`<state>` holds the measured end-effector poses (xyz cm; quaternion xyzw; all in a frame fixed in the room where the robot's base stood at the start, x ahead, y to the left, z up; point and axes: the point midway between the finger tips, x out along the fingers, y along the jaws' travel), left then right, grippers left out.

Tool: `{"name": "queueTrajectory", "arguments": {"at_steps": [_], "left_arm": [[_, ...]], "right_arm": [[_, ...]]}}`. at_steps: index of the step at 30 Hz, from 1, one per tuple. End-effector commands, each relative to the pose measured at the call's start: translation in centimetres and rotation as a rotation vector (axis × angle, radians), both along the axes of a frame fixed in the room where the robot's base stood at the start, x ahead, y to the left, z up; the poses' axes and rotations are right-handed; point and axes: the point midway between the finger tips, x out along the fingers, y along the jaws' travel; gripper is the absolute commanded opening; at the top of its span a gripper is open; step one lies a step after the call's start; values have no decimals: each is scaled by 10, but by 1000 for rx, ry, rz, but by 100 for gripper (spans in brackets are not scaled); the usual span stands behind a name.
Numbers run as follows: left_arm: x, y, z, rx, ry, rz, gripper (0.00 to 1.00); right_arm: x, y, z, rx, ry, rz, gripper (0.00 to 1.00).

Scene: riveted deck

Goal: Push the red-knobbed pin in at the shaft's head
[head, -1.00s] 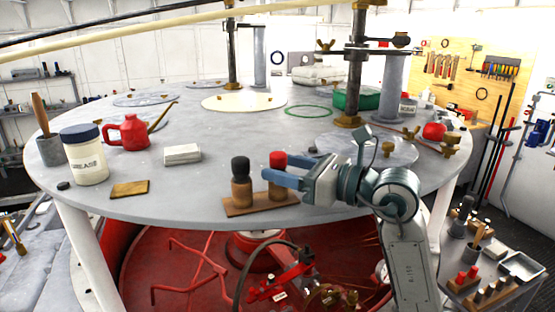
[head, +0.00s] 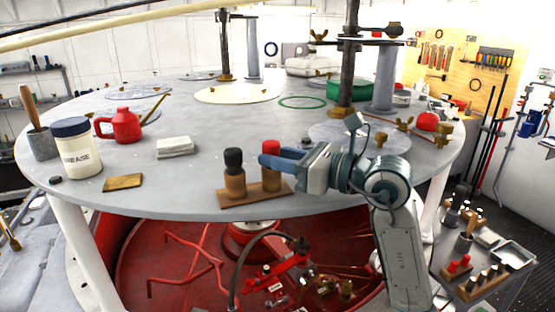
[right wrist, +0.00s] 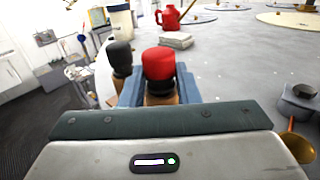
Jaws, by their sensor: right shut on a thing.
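The red-knobbed pin (head: 271,147) stands upright at the right end of a small wooden stand (head: 240,201), near the deck's front edge. My right gripper (head: 270,160) reaches in from the right and is shut on it just below the knob. In the right wrist view the red knob (right wrist: 158,63) sits between the blue fingers, with wood below it; the pin's shank is hidden. A black-knobbed pin (head: 233,160) stands beside it on the left. A dark upright shaft (head: 347,62) with a collar and a clamp rises at the back right. My left gripper is not in view.
A grease tub (head: 80,155), red oil can (head: 120,127), white cloth stack (head: 175,147) and brass plate (head: 123,182) lie to the left. A second shaft (head: 224,45) stands at the back. A green tray (head: 341,90) is near the right shaft. Mid-deck is clear.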

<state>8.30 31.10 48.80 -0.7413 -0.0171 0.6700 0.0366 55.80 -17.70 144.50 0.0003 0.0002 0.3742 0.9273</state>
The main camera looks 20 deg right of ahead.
Motion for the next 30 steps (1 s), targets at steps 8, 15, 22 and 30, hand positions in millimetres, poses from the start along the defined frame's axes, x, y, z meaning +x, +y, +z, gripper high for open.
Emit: {"name": "queueTrajectory", "arguments": {"at_steps": [8, 15, 22, 30], "left_arm": [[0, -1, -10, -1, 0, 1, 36], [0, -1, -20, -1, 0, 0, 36], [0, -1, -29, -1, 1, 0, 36], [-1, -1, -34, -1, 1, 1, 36]], "right_arm": [[0, 0, 22, 1, -6, 0, 4], [-1, 0, 49, 0, -6, 0, 4], [0, 0, 75, 1, -5, 0, 4], [0, 0, 94, 1, -2, 0, 4]]}}
